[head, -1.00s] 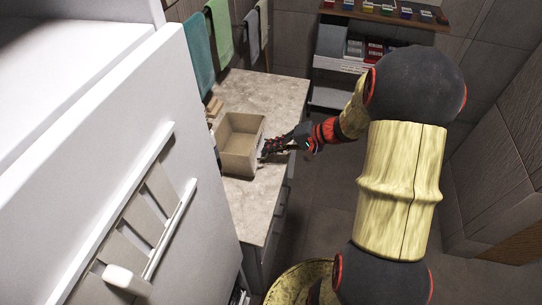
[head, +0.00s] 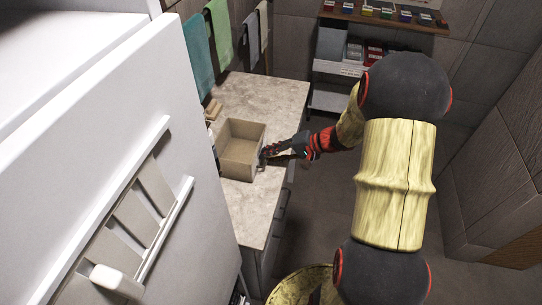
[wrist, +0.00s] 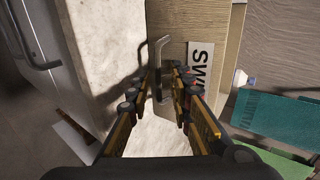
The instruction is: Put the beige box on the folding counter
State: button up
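The beige box (head: 241,166) is an open-topped bin standing upright on a stone-topped counter (head: 273,93), which may be the folding counter; the pictures do not label it. In the wrist view the box's wall (wrist: 218,20) shows a white label and a metal pull handle (wrist: 157,62). My gripper (head: 264,155) is at the box's right side, over the counter. In the wrist view my gripper (wrist: 162,72) has its fingers apart, one on each side of the handle. I cannot tell whether either finger touches it.
A white cabinet door (head: 110,170) with a rack fills the left. Towels (head: 219,28) hang behind the counter, and a small tan item (head: 213,109) lies beside the box. A shelf unit (head: 365,45) stands at the back. The counter is clear behind and in front of the box.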

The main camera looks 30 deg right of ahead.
jog(key=shift+d+r, duration=0.1)
jog(key=p+v, duration=0.3)
jog(key=v, duration=0.8)
jog(key=s+a+r+n+g+h, duration=0.1)
jog(key=s+a+r+n+g, duration=0.2)
jog(key=a, duration=0.4)
jog(key=s+a+r+n+g+h, duration=0.1)
jog(key=s+a+r, duration=0.1)
jog(key=a+r, duration=0.35)
jog(key=s+a+r+n+t+h, duration=0.1)
jog(key=s+a+r+n+h, duration=0.1)
jog(key=s+a+r+h, duration=0.1)
jog(key=s+a+r+n+h, duration=0.2)
jog(key=s+a+r+n, duration=0.1)
jog(key=s+r, duration=0.3)
jog(key=s+a, duration=0.1)
jog(key=s, duration=0.1)
jog(key=shift+s+a+t+h, duration=0.25)
jog(key=shift+a+t+h, duration=0.05)
jog(key=shift+t+h, duration=0.1)
jog(key=shift+a, duration=0.15)
